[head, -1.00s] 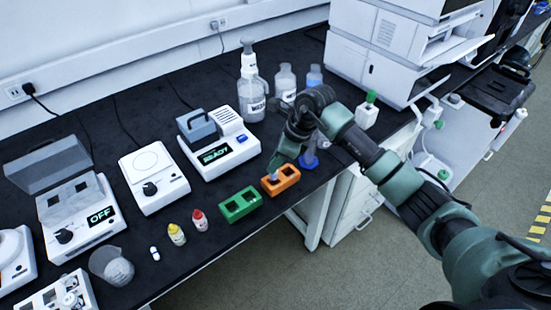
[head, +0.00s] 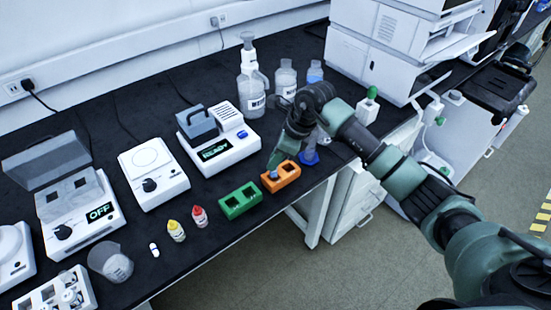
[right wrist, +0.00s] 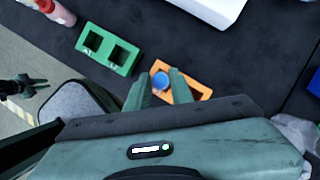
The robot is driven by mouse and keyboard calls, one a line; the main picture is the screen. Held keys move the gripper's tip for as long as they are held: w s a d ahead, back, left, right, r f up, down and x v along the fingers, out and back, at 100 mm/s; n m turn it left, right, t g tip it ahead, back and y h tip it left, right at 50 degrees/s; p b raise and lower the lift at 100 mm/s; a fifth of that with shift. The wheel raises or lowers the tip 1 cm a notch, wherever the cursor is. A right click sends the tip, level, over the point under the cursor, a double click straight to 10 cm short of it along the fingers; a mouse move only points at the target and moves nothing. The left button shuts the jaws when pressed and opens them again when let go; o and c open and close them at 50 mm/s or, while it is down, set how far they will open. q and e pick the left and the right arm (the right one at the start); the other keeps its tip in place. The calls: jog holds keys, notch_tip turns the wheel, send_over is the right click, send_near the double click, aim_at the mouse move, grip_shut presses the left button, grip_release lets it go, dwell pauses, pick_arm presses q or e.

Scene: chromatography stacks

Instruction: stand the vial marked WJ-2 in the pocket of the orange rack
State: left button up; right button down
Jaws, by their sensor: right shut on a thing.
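The orange rack (head: 287,180) stands near the front edge of the bench, right of the green rack. My right gripper (head: 271,167) is at its left end, shut on a vial with a blue-grey cap (head: 273,175). The right wrist view shows the blue cap (right wrist: 160,80) between the fingers of the right gripper (right wrist: 161,85), over the left pocket of the orange rack (right wrist: 182,97). The vial's body and marking are hidden, and I cannot tell how deep it sits. The other pocket looks empty. A dark arm end at the left of the right wrist view may be my left gripper (right wrist: 36,86); its fingers are unclear.
The green rack (head: 240,212) with empty pockets stands close on the left. Red-capped (head: 199,216) and yellow-capped (head: 176,231) bottles stand farther left. The device reading READY (head: 220,150) is behind. A blue-based item (head: 309,157) stands just right of the orange rack.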

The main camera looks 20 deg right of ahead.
jog(key=shift+f, duration=0.2)
jog(key=shift+f+b, duration=0.95)
jog(key=shift+f, duration=0.05)
jog(key=shift+f+b, duration=0.5)
jog(key=shift+f, duration=0.05)
jog(key=c, duration=0.7)
grip_release()
jog(key=shift+c, duration=0.2)
jog(key=shift+r, duration=0.1)
